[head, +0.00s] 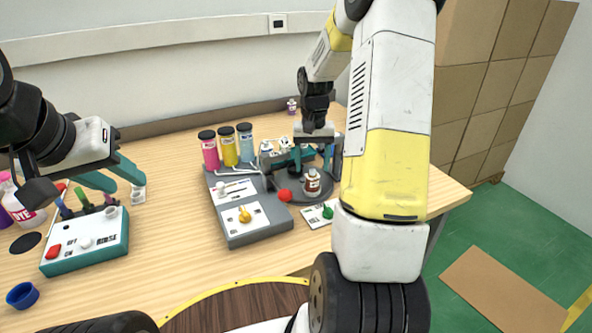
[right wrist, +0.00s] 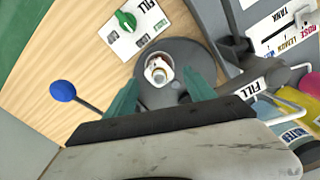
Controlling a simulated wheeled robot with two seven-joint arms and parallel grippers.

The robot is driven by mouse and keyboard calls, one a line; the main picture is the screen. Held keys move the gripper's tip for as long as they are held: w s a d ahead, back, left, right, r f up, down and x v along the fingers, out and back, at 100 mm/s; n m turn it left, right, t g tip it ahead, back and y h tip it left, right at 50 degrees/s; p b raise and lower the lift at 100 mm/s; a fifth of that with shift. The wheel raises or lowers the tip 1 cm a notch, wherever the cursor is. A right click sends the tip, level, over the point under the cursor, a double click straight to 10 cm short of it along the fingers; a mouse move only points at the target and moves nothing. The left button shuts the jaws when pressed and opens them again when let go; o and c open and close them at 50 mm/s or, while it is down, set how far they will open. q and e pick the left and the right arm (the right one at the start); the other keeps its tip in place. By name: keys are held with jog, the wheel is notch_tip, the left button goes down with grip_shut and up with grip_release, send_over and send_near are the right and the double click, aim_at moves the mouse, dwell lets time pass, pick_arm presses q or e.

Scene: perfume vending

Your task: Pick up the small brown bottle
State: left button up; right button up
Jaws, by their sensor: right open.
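The small brown bottle (head: 312,186) has a pale label and a light cap. It stands upright on a dark grey round platform (head: 325,196) right of the grey dispenser. In the right wrist view the bottle (right wrist: 158,72) is seen from above, just past and between the fingertips. My right gripper (right wrist: 160,78) is open with teal fingers; nothing is held. In the head view it is behind the bottle, partly hidden. My left gripper (head: 126,184) is open and empty above the table at left, near the rinse box.
The grey dispenser (head: 240,213) carries pink, yellow and blue cylinders (head: 227,148). A red ball knob (head: 284,195) is beside the platform. A fill panel (head: 320,213) with a green knob lies in front. The teal rinse box (head: 86,240) and blue cap (head: 22,295) are at left.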

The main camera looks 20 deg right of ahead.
aim_at(313, 170)
notch_tip(313, 170, down, 3)
jog(key=shift+d+f, duration=0.1)
jog(key=shift+f, duration=0.1)
jog(key=shift+c, duration=0.2)
grip_shut()
jog(key=shift+r, duration=0.1)
